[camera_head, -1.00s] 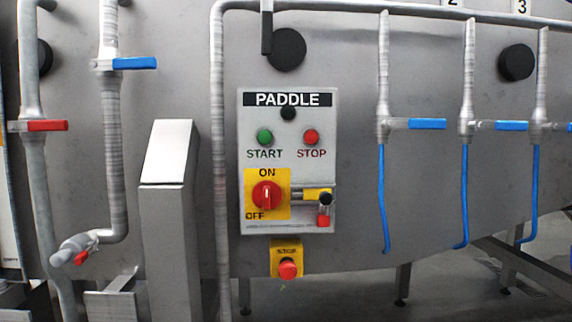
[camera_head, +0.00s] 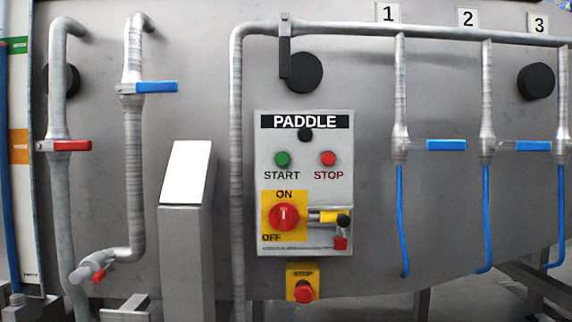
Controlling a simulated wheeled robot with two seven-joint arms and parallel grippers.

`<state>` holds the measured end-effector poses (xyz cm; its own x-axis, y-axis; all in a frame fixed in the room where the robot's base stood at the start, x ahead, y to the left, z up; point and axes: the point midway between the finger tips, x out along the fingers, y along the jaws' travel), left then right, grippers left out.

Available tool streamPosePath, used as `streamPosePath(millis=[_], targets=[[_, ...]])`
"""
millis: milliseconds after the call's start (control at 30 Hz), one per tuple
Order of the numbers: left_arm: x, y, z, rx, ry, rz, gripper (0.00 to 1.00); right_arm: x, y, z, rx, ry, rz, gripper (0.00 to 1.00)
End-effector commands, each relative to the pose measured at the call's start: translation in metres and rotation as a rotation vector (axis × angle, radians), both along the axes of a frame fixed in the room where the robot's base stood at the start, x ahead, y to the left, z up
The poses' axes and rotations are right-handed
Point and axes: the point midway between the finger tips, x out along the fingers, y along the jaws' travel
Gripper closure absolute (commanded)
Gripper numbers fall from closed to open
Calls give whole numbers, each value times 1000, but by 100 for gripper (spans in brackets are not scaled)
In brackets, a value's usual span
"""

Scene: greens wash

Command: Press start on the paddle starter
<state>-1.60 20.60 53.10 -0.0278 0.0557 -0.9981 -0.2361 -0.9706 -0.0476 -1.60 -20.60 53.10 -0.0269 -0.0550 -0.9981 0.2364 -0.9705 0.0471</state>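The paddle starter (camera_head: 342,128) is a light grey box on the steel tank wall, near the middle of the view, with a black PADDLE label. Its green START button (camera_head: 282,159) is at the upper left and its red STOP button (camera_head: 328,158) is to the right of it. Below is a red rotary switch (camera_head: 284,217) on a yellow plate marked ON and OFF, its handle upright toward ON. A yellow hasp with a black and red piece (camera_head: 341,243) sits beside it. Neither gripper is in view.
A red emergency stop (camera_head: 305,292) on a yellow box is under the starter. A vertical pipe (camera_head: 237,180) and a steel post (camera_head: 186,230) stand left of it. Valves with blue handles (camera_head: 446,145) and blue hoses (camera_head: 403,225) are to the right.

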Motion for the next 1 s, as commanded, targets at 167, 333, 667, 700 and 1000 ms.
streamPosePath(millis=[167, 333, 667, 700, 1000], targets=[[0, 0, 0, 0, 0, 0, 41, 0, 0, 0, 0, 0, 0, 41], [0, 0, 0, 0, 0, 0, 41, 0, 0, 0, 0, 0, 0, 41], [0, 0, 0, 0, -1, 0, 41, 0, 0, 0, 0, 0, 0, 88], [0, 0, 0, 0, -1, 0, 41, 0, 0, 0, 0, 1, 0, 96], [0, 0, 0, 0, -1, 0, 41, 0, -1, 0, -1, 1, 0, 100]])
